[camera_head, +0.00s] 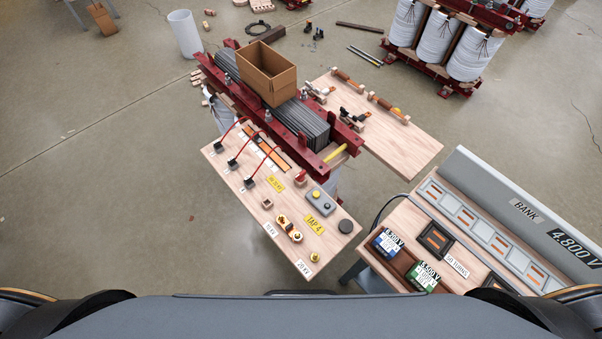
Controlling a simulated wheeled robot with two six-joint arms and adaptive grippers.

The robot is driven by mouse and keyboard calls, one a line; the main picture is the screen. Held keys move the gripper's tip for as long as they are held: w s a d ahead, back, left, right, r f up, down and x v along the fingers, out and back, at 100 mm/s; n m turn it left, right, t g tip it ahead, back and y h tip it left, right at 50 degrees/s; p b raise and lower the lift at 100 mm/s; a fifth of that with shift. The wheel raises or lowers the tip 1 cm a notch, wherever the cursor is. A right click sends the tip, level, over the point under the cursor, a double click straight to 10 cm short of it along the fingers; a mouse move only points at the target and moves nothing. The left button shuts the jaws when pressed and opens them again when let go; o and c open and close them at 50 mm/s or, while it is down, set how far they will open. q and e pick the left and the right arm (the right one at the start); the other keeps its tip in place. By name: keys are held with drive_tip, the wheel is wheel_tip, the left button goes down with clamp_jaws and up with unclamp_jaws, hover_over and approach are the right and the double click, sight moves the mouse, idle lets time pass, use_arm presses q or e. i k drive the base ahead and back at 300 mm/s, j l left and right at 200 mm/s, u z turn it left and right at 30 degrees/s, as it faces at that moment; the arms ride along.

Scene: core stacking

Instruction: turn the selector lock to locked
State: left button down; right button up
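A light wooden panel (240,197) at the centre carries the small controls. A yellow "TAP 4" plate (314,223) lies on its right part. Beside it are a grey box with round buttons (318,199), a wooden piece with brass-coloured fittings (289,229), a small brass knob (315,257) and a dark round disc (346,226). A red piece on a small block (300,178) sits at the panel's far edge. I cannot tell which of these is the selector lock, or its position. Neither of my grippers shows in the head view.
Behind the panel stands a red-framed core of grey sheets (300,122) with an open cardboard box (267,72) on it. A second wooden board (412,140) holds tools. At right, a bench (398,218) holds voltage-labelled blocks and a grey bank rail (520,215). Floor at left is mostly clear.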

sight(300, 176)
drive_tip(key=z, duration=0.75)
drive_tip(key=k+j+z, duration=0.1)
drive_tip(key=j+z, duration=0.2)
drive_tip(key=k+j+z, duration=0.15)
drive_tip(key=j+z, duration=0.15)
drive_tip(key=k+j+z, duration=0.3)
drive_tip(key=k+j, duration=0.1)
drive_tip(key=j, duration=0.35)
